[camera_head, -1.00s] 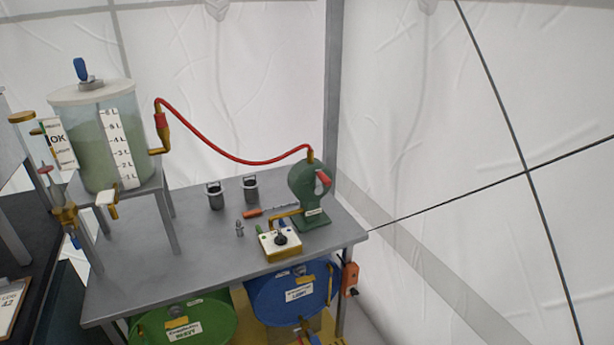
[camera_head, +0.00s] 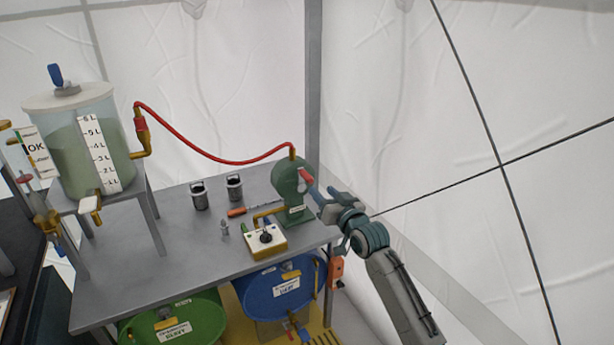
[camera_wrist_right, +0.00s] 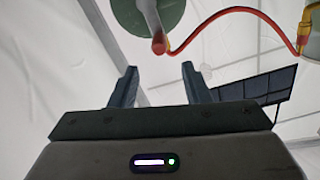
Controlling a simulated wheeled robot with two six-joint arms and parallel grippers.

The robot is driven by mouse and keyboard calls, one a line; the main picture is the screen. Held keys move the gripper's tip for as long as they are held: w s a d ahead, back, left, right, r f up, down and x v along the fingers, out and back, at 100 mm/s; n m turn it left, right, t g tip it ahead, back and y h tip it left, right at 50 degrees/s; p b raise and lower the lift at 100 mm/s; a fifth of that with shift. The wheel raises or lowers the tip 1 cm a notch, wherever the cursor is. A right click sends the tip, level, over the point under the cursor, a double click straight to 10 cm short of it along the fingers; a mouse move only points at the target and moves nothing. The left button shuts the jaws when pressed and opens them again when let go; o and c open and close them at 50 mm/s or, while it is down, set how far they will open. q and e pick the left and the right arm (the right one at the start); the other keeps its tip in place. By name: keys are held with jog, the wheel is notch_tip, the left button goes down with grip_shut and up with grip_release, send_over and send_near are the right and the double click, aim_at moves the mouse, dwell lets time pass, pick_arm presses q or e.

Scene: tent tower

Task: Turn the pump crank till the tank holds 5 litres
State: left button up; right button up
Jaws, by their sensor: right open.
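The green pump (camera_head: 287,190) stands at the right end of the grey table. Its crank has a red handle (camera_head: 305,175) on the right side, pointing up. My right gripper (camera_head: 316,192) is open, close to the right of the handle. In the right wrist view the red handle (camera_wrist_right: 159,42) lies just beyond the open fingertips (camera_wrist_right: 157,68), in line with the gap and apart from them. The clear tank (camera_head: 110,120) at the left holds greenish liquid up to the upper scale marks, near 5 L; the exact level is hard to read. My left gripper is out of view.
A red hose (camera_head: 215,160) joins pump and tank. A white-and-yellow box with a black knob (camera_head: 266,239), two grey canisters (camera_head: 200,195) and a screwdriver-like tool (camera_head: 237,211) lie left of the pump. Free air lies right of the table.

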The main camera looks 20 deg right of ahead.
aim_at(311, 181)
jog(key=w, duration=0.7)
jog(key=w+a, duration=0.1)
jog(key=w, duration=0.2)
jog(key=shift+w+f+p, duration=0.15)
jog(key=shift+p, duration=0.15)
grip_shut()
